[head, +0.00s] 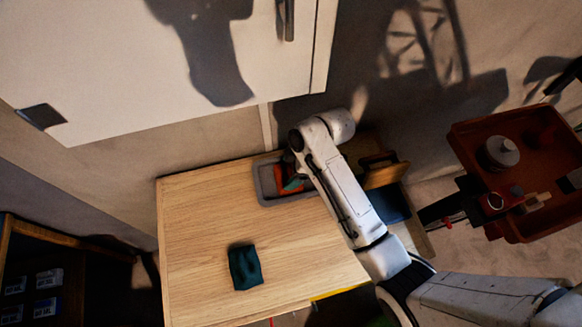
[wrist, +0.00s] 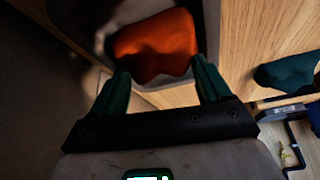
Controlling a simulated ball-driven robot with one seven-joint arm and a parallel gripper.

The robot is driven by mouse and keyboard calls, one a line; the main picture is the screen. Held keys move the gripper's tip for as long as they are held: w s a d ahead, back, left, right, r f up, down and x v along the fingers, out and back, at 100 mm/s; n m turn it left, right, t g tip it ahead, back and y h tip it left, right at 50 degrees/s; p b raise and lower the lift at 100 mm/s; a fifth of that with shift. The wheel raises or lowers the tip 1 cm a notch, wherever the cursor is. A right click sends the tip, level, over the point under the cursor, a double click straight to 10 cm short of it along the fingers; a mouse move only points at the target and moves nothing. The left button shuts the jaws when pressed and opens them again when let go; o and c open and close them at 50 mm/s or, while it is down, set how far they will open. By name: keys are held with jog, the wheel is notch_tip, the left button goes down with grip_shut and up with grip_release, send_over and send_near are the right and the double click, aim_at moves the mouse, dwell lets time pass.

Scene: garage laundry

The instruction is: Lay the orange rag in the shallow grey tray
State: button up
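The orange rag (head: 281,178) is in the shallow grey tray (head: 264,182) at the table's back edge, partly hidden by my arm in the head view. In the wrist view the rag (wrist: 155,45) lies bunched just beyond my fingertips, against the tray's grey inside. My gripper (wrist: 160,68) has its two green fingers wide apart, one toward each side of the rag, with a clear gap between them. In the head view my gripper (head: 292,183) is over the tray, mostly covered by the wrist.
A dark teal cloth (head: 245,267) lies on the wooden table (head: 200,230), whose left part is otherwise clear. A wooden piece (head: 388,174) and a dark blue item (head: 390,204) sit right of the tray. A reddish-brown tray (head: 470,135) with objects stands at right.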

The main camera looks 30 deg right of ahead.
jog(key=o, duration=0.4)
jog(key=v, duration=1.2)
jog(key=shift+r+b, duration=0.15)
jog(key=shift+b, duration=0.15)
jog(key=shift+s, duration=0.1)
